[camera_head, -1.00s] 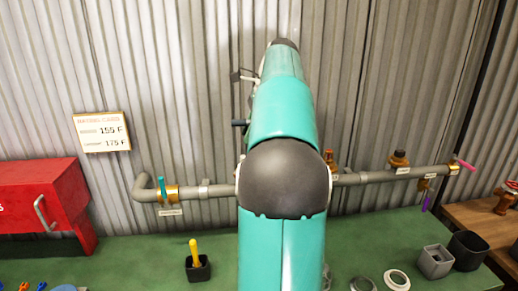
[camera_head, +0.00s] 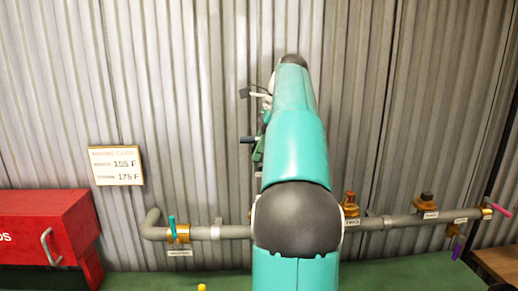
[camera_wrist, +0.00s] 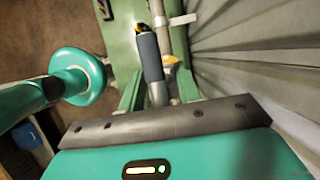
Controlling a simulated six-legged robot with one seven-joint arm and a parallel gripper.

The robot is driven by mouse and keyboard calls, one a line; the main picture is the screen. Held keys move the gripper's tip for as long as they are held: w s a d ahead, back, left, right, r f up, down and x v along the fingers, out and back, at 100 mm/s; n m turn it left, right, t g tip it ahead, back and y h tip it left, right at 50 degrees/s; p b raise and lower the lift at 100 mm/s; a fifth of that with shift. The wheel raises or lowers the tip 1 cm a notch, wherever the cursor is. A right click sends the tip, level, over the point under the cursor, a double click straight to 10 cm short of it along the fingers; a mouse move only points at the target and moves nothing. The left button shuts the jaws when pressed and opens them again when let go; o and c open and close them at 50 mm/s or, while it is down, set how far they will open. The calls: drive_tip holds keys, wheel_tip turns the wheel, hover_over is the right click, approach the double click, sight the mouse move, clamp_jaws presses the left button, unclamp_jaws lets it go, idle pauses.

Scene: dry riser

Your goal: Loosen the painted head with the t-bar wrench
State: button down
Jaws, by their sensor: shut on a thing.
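My gripper (camera_wrist: 158,85) is shut on a bar with a blue-grey sleeve, likely the t-bar wrench (camera_wrist: 149,55), between its green fingers in the wrist view. In the head view a dark bar end sticks out left of my arm, beside a bit of green finger; the rest is hidden. Brass-brown heads sit on the grey pipe: one upright just right of my arm (camera_head: 350,204), one further right (camera_head: 427,200), one hanging below (camera_head: 453,230). I cannot tell which is the painted head, nor whether the wrench touches any head.
The grey pipe (camera_head: 385,222) runs along the corrugated wall, with a teal-handled valve (camera_head: 180,232) at left and a pink lever (camera_head: 501,210) at right. A red box (camera_head: 45,240) stands left on the green bench (camera_head: 160,281). A rating card (camera_head: 116,166) hangs above.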

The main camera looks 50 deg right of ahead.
sight(257, 168)
drive_tip(key=shift+s+d+f, duration=0.1)
drive_tip(key=shift+s+f, duration=0.05)
drive_tip(key=shift+f, duration=0.1)
drive_tip(key=shift+w+d+f, duration=0.15)
drive_tip(key=shift+w+f, duration=0.4)
drive_tip(key=shift+w, duration=0.1)
drive_tip(key=shift+f, duration=0.35)
drive_tip(key=shift+s+a+f, duration=0.2)
drive_tip(key=shift+s, duration=0.35)
drive_tip(key=shift+w+d+f, duration=0.1)
drive_tip(key=shift+w+f, duration=0.2)
drive_tip(key=shift+f, duration=0.2)
drive_tip(key=shift+w+f, duration=0.25)
drive_tip(key=shift+f, duration=0.2)
drive_tip(key=shift+s+f, duration=0.3)
drive_tip(key=shift+s, duration=0.15)
drive_tip(key=shift+w+f, duration=0.35)
drive_tip(key=shift+s, duration=0.3)
drive_tip(key=shift+w, duration=0.25)
